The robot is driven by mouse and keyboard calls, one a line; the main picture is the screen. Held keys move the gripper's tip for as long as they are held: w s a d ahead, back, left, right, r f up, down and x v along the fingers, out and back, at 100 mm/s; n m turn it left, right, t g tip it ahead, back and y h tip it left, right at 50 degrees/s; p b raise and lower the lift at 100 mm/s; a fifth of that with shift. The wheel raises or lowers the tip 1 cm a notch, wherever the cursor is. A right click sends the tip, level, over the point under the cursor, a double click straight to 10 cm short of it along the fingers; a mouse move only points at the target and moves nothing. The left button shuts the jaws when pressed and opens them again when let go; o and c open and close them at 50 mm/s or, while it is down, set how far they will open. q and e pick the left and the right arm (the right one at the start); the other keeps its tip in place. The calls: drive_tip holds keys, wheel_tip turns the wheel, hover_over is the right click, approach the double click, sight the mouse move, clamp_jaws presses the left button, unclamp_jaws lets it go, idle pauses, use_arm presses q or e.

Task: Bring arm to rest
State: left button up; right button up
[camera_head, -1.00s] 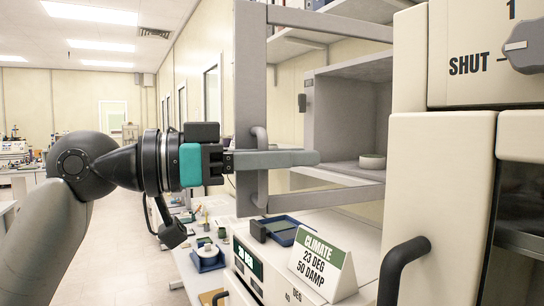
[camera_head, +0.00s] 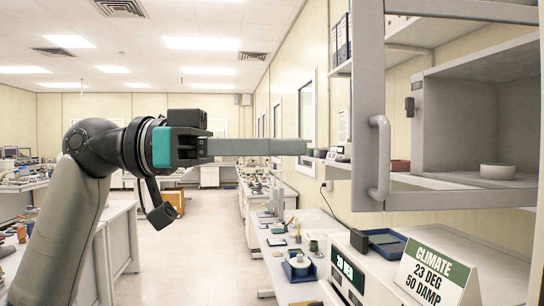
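My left arm comes in from the left, and its gripper (camera_head: 300,146) points to the right at mid-height. Its grey fingers show side-on and overlap, so I cannot tell whether they are open or shut. No held thing shows. The fingertips end left of the chamber's open door frame (camera_head: 368,90) and its grey handle (camera_head: 380,160), with a visible gap in the picture. My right gripper is not in view.
The open climate chamber (camera_head: 460,125) holds a small pale round piece (camera_head: 497,171). Below are a "CLIMATE 23 DEG 50 DAMP" sign (camera_head: 436,275) and a blue tray (camera_head: 384,243). Benches line both sides. The aisle floor (camera_head: 185,255) in the middle is clear.

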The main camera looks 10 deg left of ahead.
use_arm(q)
drive_tip(key=shift+a, duration=0.3)
